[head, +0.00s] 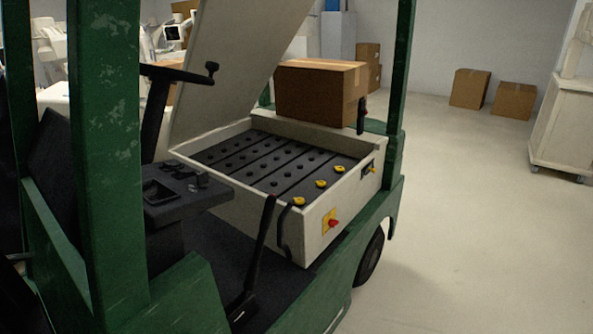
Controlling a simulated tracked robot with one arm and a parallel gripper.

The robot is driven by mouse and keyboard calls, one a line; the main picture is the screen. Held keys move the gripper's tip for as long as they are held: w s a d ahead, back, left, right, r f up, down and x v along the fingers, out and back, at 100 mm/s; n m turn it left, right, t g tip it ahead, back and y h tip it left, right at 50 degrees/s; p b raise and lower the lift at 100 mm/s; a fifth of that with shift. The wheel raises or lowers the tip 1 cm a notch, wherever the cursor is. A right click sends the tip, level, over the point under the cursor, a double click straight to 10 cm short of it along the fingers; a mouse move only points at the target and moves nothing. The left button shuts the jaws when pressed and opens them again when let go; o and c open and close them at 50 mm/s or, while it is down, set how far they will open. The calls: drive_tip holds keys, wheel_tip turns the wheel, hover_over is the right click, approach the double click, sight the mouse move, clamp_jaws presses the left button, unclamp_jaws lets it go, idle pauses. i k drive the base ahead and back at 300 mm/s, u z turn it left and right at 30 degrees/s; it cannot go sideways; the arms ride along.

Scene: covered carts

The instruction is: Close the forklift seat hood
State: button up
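The forklift (112,150) is green with worn paint and fills the left and middle of the view. Its seat hood (235,60) is a pale panel that stands raised and tilted, its top cut off by the picture's upper edge. Its lower edge meets the left side of the open battery box (318,232). Black battery cells (270,160) with round caps and several yellow caps show inside the box. A red knob on a yellow plate (330,222) is on the box's front. My gripper is not in view.
A cardboard box (318,92) sits behind the open battery box. The steering wheel (178,73), a dark console (175,193) and a black lever (258,255) are nearby. Two cartons (470,88) and a white cabinet (562,120) stand at right. The floor (460,220) at right is clear.

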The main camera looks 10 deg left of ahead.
sight(248, 40)
drive_tip(key=u, duration=0.15)
drive_tip(key=i, duration=1)
drive_tip(key=z, duration=0.1)
